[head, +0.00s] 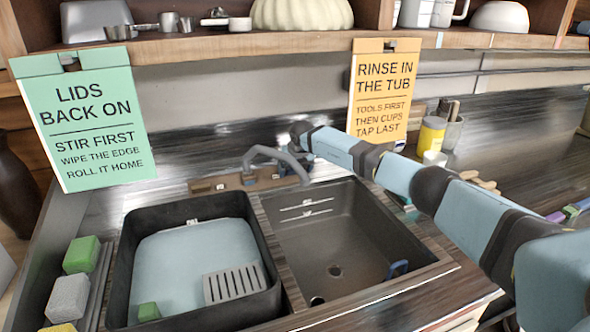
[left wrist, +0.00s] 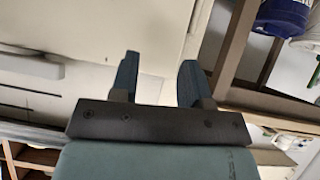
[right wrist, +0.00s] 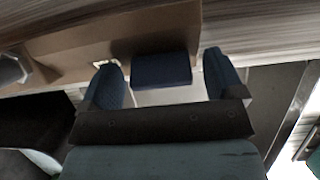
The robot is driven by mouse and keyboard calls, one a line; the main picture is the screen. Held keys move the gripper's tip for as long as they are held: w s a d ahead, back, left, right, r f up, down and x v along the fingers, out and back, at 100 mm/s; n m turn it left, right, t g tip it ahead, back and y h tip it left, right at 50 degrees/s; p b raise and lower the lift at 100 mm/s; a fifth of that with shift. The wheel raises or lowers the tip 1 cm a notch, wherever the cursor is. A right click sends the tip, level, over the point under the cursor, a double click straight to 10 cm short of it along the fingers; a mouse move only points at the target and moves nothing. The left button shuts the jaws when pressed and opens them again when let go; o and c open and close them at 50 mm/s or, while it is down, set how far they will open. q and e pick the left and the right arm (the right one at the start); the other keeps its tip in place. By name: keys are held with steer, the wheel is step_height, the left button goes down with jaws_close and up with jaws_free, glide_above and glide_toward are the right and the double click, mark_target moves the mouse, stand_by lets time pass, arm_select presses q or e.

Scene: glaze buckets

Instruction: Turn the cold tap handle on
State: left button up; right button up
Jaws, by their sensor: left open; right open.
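The grey tap spout (head: 270,152) arches over the sink from a brown wooden base (head: 222,183). My right gripper (head: 300,150) is at the tap's right side, partly hidden by my own wrist. In the right wrist view it is open (right wrist: 165,80), with a dark blue block, seemingly the cold tap handle (right wrist: 162,70), between and beyond its fingers. Contact cannot be told. The wooden base also shows there (right wrist: 125,35). My left gripper (left wrist: 158,80) is open and empty in the left wrist view, away from the tap; the head view does not show it.
A black tub (head: 125,265) stands left of the sink basin (head: 335,235). A green sign (head: 85,125) and an orange sign (head: 380,95) hang from the shelf (head: 240,42). A yellow jar (head: 431,135) stands behind my right arm. The basin's middle is clear.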

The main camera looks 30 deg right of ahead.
steer(key=c, duration=0.9)
steer(key=shift+n, duration=0.3)
steer(key=shift+n+h, duration=0.4)
steer(key=shift+n, duration=0.8)
steer(key=shift+a+n+h, duration=0.15)
steer(key=shift+n+h, duration=0.35)
steer(key=shift+n, duration=1.4)
